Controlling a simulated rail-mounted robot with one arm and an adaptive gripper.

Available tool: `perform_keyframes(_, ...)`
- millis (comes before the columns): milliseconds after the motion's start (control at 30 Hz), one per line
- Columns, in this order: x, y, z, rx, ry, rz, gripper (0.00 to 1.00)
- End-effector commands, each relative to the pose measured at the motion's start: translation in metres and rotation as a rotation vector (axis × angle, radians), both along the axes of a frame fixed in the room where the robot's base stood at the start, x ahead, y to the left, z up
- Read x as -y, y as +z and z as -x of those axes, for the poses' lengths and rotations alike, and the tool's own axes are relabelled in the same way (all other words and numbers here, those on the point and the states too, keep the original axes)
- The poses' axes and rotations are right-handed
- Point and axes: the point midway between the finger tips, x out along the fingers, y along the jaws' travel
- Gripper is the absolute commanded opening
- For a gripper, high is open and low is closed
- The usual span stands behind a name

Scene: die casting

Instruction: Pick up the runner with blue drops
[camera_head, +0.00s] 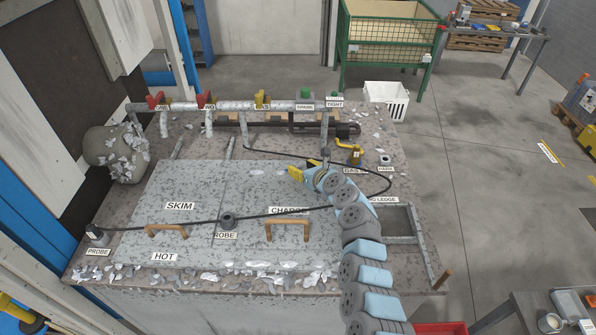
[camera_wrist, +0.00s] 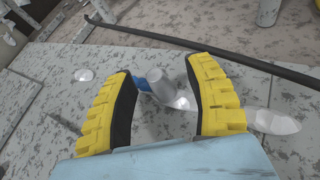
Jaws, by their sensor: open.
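My gripper (camera_head: 305,173) is over the right part of the grey furnace lid in the head view, near the CHARGE label. In the wrist view its two yellow fingers (camera_wrist: 165,100) are open and apart. A silvery metal piece with a blue patch (camera_wrist: 178,99), which looks like the runner, lies on the speckled grey surface between and beyond the fingers. The right finger covers part of it. A shiny silver patch (camera_wrist: 276,122) shows right of that finger; I cannot tell whether it joins the piece. In the head view I cannot make out the runner near my gripper.
A black cable (camera_head: 172,224) runs across the lid and also shows beyond the fingers in the wrist view (camera_wrist: 200,50). Two wooden handles (camera_head: 288,224) stand up from the lid. A pipe with valves (camera_head: 235,106) runs along the back. Metal scraps (camera_head: 225,277) litter the front edge.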

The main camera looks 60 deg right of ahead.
Motion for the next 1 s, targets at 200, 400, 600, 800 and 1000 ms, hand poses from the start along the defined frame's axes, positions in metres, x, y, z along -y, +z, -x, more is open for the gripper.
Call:
perform_keyframes(200, 0.0017, -0.0036, -0.0039, -0.002, 0.000, -0.002, 0.53)
perform_keyframes(400, 0.0020, -0.0034, -0.0040, -0.002, -0.001, -0.002, 0.53)
perform_keyframes(600, 0.0021, -0.0032, -0.0039, -0.002, -0.001, -0.002, 0.13)
perform_keyframes(800, 0.0022, -0.0033, -0.0038, -0.002, -0.001, -0.002, 0.00)
perform_keyframes(1000, 0.0022, -0.0033, -0.0038, -0.002, -0.001, -0.002, 0.00)
